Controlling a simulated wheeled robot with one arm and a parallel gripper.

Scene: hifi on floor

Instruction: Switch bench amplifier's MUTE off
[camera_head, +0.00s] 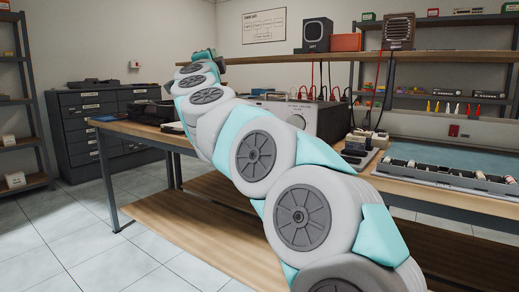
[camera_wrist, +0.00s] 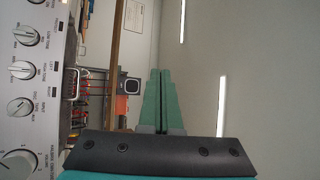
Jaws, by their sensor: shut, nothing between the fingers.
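The bench amplifier (camera_head: 326,120) stands on the workbench, partly hidden behind my arm in the head view. In the wrist view its silver front panel (camera_wrist: 50,128) fills the left side, turned sideways, with several knobs and small labels. A large volume knob (camera_wrist: 20,163) is at the lower left, cut by the frame edge. I cannot make out which control is MUTE or how it is set. My gripper (camera_wrist: 161,74) is shut and empty, its green fingers together, apart from the panel and to its right in the wrist view. In the head view I cannot make out the fingers.
A shelf (camera_head: 270,56) runs above the bench, with a small speaker (camera_head: 317,35) on it. Red and black leads hang near the amplifier. A parts tray (camera_head: 445,177) lies on the right of the bench. Drawer cabinets (camera_head: 90,125) stand behind at the left.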

